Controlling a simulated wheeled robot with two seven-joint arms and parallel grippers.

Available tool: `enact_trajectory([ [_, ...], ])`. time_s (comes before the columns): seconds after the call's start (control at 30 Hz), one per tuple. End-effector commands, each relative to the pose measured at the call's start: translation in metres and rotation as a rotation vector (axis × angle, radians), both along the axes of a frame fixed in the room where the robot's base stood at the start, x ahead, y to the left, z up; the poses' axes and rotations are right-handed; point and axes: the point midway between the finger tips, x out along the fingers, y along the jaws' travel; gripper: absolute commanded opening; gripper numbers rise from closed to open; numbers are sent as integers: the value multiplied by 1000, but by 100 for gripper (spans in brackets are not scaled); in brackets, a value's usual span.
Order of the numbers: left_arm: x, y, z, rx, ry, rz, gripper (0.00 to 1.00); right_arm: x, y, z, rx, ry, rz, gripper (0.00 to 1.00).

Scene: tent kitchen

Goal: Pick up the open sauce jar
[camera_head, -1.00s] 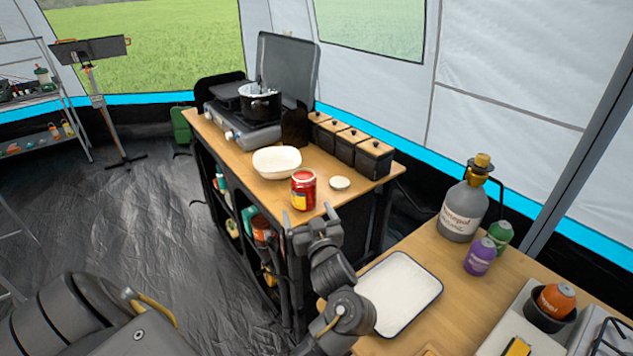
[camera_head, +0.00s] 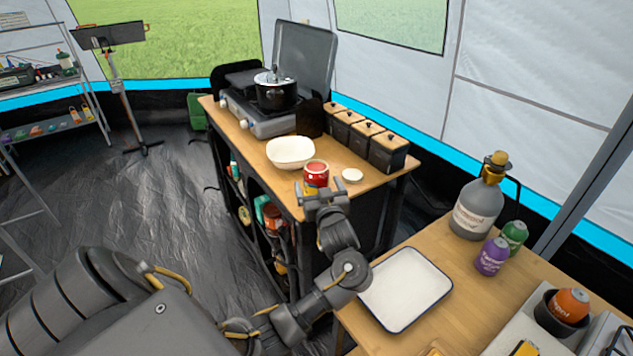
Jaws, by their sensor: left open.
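The open sauce jar (camera_head: 316,169), red with a yellow patch on its label, stands upright near the front right corner of the wooden cabinet top (camera_head: 262,163). Its round white lid (camera_head: 352,175) lies flat just to its right. My left gripper (camera_head: 322,188) is open right in front of the jar and hides its lower part. I cannot tell whether the fingers are around the jar or touching it. My right gripper is not in view.
A white bowl (camera_head: 290,153) stands just behind and left of the jar. Dark canisters (camera_head: 388,153) line the back edge, and a stove with a pot (camera_head: 276,92) stands farther left. A white tray (camera_head: 405,288) lies on the near right table.

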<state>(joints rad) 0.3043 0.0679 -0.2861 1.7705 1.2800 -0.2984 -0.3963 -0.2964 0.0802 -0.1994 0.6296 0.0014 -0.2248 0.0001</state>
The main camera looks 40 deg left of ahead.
Motion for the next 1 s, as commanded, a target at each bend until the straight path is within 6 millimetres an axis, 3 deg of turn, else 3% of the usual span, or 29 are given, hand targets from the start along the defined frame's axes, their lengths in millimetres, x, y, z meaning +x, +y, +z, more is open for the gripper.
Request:
enact_trajectory([
  [0.23,23,24,1,3,2,-1,91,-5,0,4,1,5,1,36],
  [0.53,25,27,1,-1,1,-1,90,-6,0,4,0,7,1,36],
  [1.0,24,27,1,0,1,-1,28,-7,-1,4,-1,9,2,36],
])
